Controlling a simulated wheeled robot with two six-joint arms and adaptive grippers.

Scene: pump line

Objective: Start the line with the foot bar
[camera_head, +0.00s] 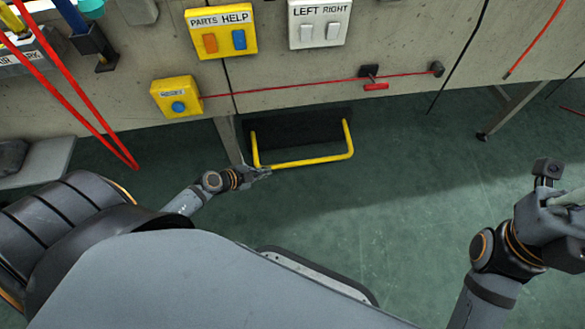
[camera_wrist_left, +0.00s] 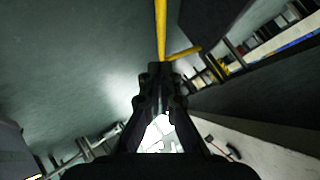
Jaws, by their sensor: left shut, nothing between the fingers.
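The yellow foot bar (camera_head: 310,161) is a bent tube low at the base of the wall, in front of a dark recess. It also shows in the left wrist view (camera_wrist_left: 161,28), at the top centre just past my fingertips. My left gripper (camera_head: 264,172) is shut and empty, at the left end of the bar. Whether the fingertips touch the bar, I cannot tell. My right gripper (camera_head: 566,196) is at the right edge, well away from the bar, and its fingers are partly cut off.
Above the bar is a yellow box marked PARTS HELP (camera_head: 222,31), a white LEFT RIGHT switch box (camera_head: 318,24) and a yellow box with a blue button (camera_head: 178,98). A red cord (camera_head: 300,86) runs along the wall. A metal leg (camera_head: 229,140) stands beside the bar. The green floor is clear.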

